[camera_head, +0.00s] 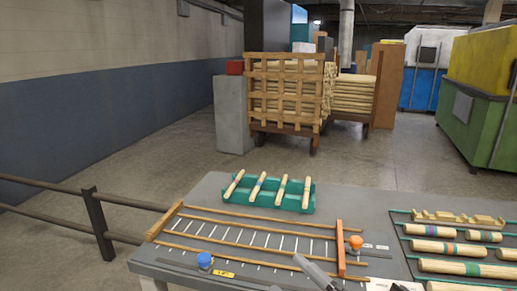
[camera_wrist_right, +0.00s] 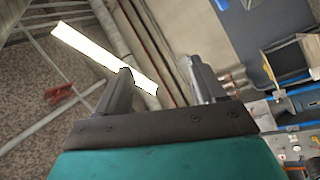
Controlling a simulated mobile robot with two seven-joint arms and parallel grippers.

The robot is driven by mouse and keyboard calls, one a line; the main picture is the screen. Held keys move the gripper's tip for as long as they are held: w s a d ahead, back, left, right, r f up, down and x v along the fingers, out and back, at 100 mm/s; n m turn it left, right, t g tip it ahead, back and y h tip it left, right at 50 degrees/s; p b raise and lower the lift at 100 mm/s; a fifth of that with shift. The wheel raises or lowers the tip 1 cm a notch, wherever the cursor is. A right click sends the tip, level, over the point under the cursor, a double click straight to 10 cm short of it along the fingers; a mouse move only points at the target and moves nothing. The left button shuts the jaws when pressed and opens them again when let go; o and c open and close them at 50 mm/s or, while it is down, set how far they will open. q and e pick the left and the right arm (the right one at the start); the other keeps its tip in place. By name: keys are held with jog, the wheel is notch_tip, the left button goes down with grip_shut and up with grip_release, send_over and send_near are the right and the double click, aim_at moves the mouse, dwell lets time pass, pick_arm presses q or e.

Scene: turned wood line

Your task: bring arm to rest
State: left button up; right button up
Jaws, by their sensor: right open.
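My right gripper (camera_wrist_right: 162,78) is open in the right wrist view. Its two dark fingers stand apart with nothing between them, and they point toward the ceiling and background. In the head view a grey part of it (camera_head: 316,273) shows at the bottom edge, in front of the wooden frame with white marks (camera_head: 255,223) on the grey table (camera_head: 208,190); whether it touches anything there cannot be told. My left gripper is not seen.
A teal tray (camera_head: 233,203) holds several pale turned sticks behind the frame. Blue (camera_head: 204,260) and orange (camera_head: 356,242) knobs sit beside the frame. Banded spindles (camera_head: 434,247) lie on the right. A rail (camera_head: 96,220) stands left; carts and bins stand behind.

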jog(key=s+d+f+m+g+h, duration=0.1)
jog(key=s+d+f+m+h, duration=0.2)
jog(key=f+m, duration=0.3)
jog(key=s+d+f+m+g+h, duration=0.1)
jog(key=s+d+f+m+h, duration=0.3)
jog(key=f, duration=0.5)
jog(key=s+d+f+m+g+h, duration=0.2)
jog(key=s+d+f+m+h, duration=0.2)
jog(key=s+f+m+h, duration=0.2)
jog(key=shift+s+d+f+m, duration=0.15)
jog(key=shift+s+f+m, duration=0.15)
jog(key=shift+f+m, duration=0.5)
